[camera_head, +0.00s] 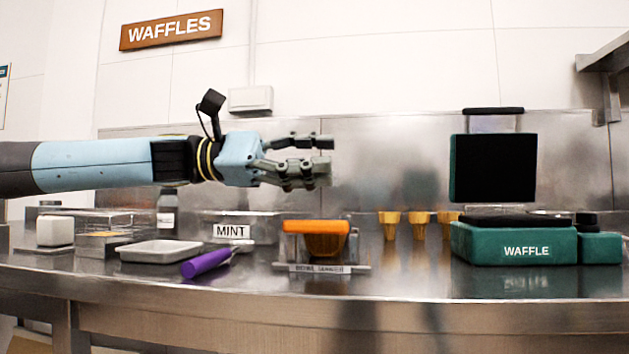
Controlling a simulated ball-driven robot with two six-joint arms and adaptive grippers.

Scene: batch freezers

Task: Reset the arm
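My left arm reaches in from the left, stretched level above the counter. My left gripper (322,160) points right, with a gap between its upper and lower fingers, and nothing shows in it. It hangs in the air above an orange bowl-shaped piece (325,240) on a small labelled stand, not touching it. My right gripper is not in view.
A metal counter (400,285) holds a green waffle maker (512,243) with its lid raised, several cones (420,224), a MINT container (231,231), a purple-handled tool (206,264) and a pale tray (161,250). A wall shelf (606,56) juts in at upper right.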

